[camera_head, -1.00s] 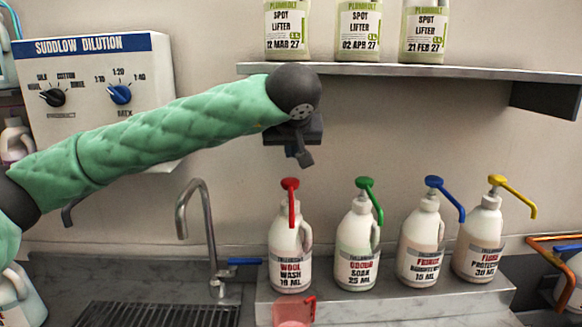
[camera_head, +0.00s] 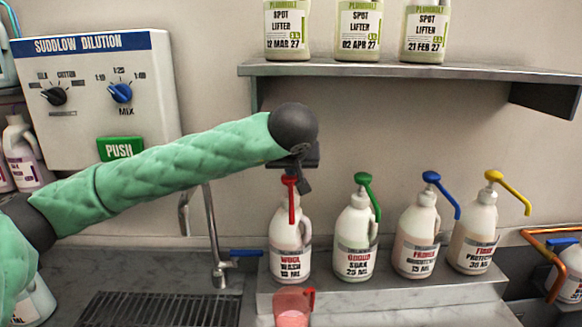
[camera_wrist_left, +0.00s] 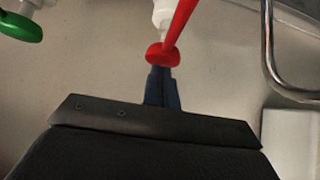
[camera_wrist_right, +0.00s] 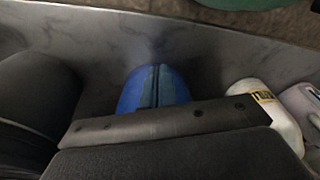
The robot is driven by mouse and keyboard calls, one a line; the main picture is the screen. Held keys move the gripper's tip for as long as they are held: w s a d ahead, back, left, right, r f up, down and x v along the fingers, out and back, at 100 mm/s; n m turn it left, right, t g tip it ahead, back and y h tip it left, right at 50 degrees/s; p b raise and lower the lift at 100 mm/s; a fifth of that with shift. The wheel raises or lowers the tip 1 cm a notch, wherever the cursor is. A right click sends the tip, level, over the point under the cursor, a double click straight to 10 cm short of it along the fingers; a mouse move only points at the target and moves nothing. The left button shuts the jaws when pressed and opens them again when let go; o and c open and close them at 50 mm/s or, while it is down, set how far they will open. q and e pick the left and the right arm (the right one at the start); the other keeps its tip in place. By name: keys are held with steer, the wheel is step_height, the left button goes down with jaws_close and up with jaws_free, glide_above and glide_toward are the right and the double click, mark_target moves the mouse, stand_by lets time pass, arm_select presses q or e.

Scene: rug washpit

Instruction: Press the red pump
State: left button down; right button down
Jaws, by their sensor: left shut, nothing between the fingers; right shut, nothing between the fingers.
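The red pump (camera_head: 291,198) tops the white wool wash bottle (camera_head: 290,240), leftmost of the row on the grey ledge. Its spout hangs toward me. My left gripper (camera_head: 304,181) is shut and empty at the pump's head, partly in front of it. In the left wrist view the fingertips (camera_wrist_left: 162,82) line up with the round red pump head (camera_wrist_left: 162,55); I cannot tell whether they touch. My right gripper (camera_wrist_right: 152,88) shows only in the right wrist view, shut and empty near a grey surface.
Bottles with green (camera_head: 365,185), blue (camera_head: 433,182) and yellow (camera_head: 497,179) pumps stand to the right. A pink jug (camera_head: 292,308) sits below the red spout. A shelf (camera_head: 400,69) with spot lifter bottles hangs above. A tap (camera_head: 212,235) stands left.

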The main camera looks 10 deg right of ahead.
mark_target(291, 182)
arm_select(q)
steer(key=shift+f, duration=0.1)
